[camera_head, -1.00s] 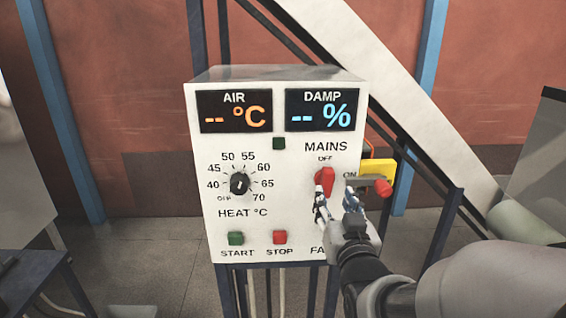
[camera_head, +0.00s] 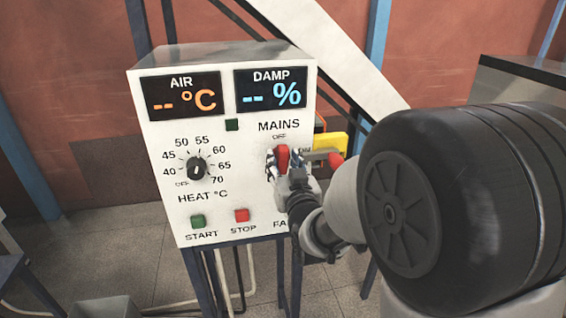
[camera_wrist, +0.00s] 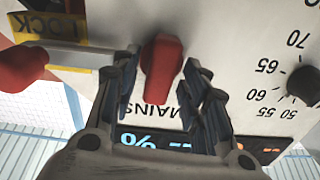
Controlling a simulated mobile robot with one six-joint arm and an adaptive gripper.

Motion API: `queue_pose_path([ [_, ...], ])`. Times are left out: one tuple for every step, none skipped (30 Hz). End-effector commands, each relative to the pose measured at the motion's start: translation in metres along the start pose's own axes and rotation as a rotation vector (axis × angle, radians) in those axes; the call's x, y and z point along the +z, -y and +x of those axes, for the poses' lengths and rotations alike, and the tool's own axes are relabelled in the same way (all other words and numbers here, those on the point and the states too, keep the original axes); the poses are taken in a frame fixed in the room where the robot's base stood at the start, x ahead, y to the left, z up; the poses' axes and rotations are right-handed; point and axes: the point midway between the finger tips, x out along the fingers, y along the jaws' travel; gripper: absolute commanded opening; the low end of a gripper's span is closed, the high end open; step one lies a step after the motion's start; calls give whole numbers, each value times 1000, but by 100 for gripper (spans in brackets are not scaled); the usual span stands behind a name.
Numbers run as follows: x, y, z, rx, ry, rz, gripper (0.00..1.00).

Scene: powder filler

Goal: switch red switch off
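The red switch (camera_head: 282,158) is a red knob on the white panel, under the MAINS label and just below OFF. It stands about upright, its top towards OFF. My gripper (camera_head: 284,168) is at the knob with its fingers on either side. In the wrist view, which is upside down, the red switch (camera_wrist: 161,72) sits between the spread fingers of my gripper (camera_wrist: 165,70). Small gaps show on both sides, so it looks open. The ON mark is partly hidden behind my gripper.
A red-ended lever (camera_head: 335,160) and a yellow LOCK plate (camera_head: 330,143) stick out right of the switch, close to my gripper. The heat dial (camera_head: 198,168), green START button (camera_head: 198,221) and red STOP button (camera_head: 241,215) are to the left. Both displays show dashes.

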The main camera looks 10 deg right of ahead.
Motion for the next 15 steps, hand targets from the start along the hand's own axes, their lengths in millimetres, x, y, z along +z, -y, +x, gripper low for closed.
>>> queue_pose_path([
  [0,0,0,0,0,0,35],
  [0,0,0,0,0,0,33],
  [0,0,0,0,0,0,31],
  [0,0,0,0,0,0,29],
  [0,0,0,0,0,0,27],
  [0,0,0,0,0,0,24],
  [0,0,0,0,0,0,22],
  [0,0,0,0,0,0,20],
  [0,0,0,0,0,0,17],
  [0,0,0,0,0,0,15],
  [0,0,0,0,0,0,13],
  [0,0,0,0,0,0,11],
  [0,0,0,0,0,0,9],
  [0,0,0,0,0,0,7],
  [0,0,0,0,0,0,4],
])
